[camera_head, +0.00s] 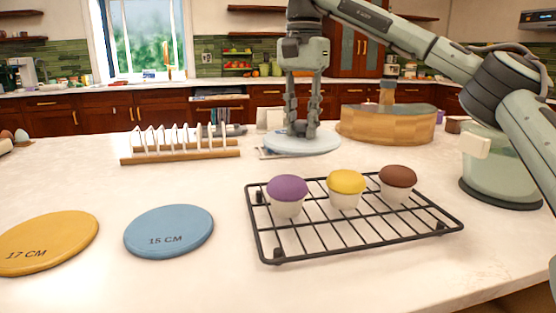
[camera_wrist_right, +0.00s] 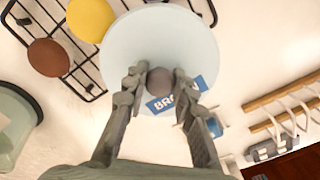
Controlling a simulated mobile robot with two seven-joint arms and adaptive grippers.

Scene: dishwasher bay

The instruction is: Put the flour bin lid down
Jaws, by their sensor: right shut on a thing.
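The flour bin lid (camera_head: 312,145) is a pale, whitish-blue disc with a grey knob. It also shows in the wrist view (camera_wrist_right: 122,55), where it fills the upper middle. My right gripper (camera_head: 302,132) points down and is shut on the knob, with a finger on each side of it in the wrist view (camera_wrist_right: 160,80). The lid is level and low over the counter behind the cooling rack. I cannot tell whether it touches the counter. A pale green round container (camera_head: 500,178) stands at the right, partly behind my arm. My left gripper is not in view.
A blue-and-white label (camera_wrist_right: 168,100) is partly hidden under the lid. A black rack (camera_head: 350,232) holds purple, yellow and brown cupcakes. A wooden slotted rack (camera_head: 180,153) stands left of the lid, a wooden box (camera_head: 385,128) right. Two discs, yellow (camera_head: 50,240) and blue (camera_head: 170,230), lie front left.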

